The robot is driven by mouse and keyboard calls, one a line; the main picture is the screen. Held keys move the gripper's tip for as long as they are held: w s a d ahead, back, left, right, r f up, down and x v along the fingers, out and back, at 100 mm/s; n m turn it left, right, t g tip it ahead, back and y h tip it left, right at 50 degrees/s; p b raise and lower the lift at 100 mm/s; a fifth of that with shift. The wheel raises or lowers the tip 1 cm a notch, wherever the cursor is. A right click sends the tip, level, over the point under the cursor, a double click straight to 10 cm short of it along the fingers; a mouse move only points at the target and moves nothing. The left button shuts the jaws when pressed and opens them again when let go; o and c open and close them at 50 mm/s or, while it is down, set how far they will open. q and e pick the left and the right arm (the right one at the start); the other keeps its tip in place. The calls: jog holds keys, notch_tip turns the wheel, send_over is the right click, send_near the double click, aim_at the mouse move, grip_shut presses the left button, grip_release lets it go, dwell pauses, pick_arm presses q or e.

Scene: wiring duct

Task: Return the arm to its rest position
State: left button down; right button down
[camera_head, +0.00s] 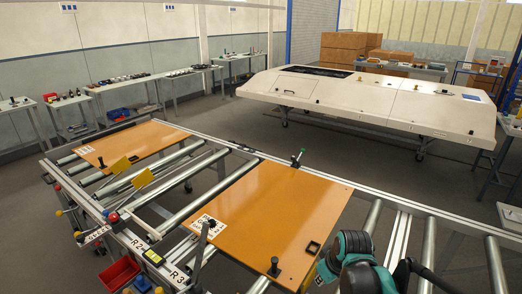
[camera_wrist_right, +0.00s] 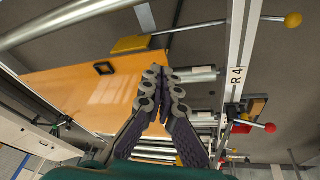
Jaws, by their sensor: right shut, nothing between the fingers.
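My right arm, teal and black, shows at the lower right of the head view, beside the near orange panel (camera_head: 265,225). In the right wrist view, my right gripper (camera_wrist_right: 163,85) has its two dark fingers together at the tips, with nothing held. Part of an orange panel (camera_wrist_right: 75,95) with a black square fitting shows behind the fingers. The fingers are not clearly visible in the head view. My left gripper is in neither view.
A metal roller frame (camera_head: 430,222) supports the near panel and a second orange panel (camera_head: 125,143). A yellow plate (camera_wrist_right: 130,45) and rail with red and yellow knobs lie near the fingers. A large white panel assembly (camera_head: 370,97) stands behind. A red bin (camera_head: 118,272) sits low at the left.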

jog(key=s+r+m+t, duration=0.3)
jog(key=s+m, duration=0.2)
jog(key=s, duration=0.9)
jog(key=shift+d+m+h, duration=0.15)
jog(key=shift+m+h, duration=0.25)
